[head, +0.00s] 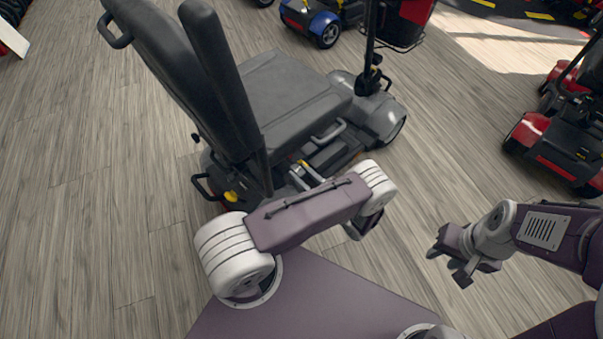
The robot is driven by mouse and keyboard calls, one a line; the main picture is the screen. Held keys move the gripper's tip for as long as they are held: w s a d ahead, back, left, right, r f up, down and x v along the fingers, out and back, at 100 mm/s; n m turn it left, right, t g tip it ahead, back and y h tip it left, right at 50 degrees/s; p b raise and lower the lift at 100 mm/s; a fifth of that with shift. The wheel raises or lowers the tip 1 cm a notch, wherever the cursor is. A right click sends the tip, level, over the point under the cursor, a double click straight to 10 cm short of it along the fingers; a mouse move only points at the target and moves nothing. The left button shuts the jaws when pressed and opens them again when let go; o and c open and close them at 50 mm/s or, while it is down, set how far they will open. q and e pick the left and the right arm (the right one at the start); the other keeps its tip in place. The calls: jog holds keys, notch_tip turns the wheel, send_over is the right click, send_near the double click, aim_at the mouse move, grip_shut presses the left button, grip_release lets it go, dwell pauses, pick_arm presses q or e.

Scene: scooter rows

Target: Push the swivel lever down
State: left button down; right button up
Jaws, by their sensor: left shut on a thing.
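A small yellow-tipped lever (304,163), which looks like the swivel lever, shows below the seat's near side edge. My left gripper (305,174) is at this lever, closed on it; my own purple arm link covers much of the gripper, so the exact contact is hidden. My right gripper (450,264) is open and empty over the floor to the right, apart from the scooter.
Another yellow part (231,196) sits low at the scooter's rear, beside a black loop. A blue scooter (322,22) stands behind and red scooters (562,140) stand at the right. The wooden floor (90,200) at left is clear.

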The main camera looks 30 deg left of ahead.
pick_arm(q)
jog(key=shift+f, duration=0.2)
jog(key=c, duration=1)
grip_release()
jog(key=shift+a, duration=0.1)
jog(key=shift+d+r, duration=0.1)
jog(key=shift+d, duration=0.25)
jog(key=p+v, duration=0.1)
jog(key=v, duration=0.7)
jog(key=shift+s+d, duration=0.2)
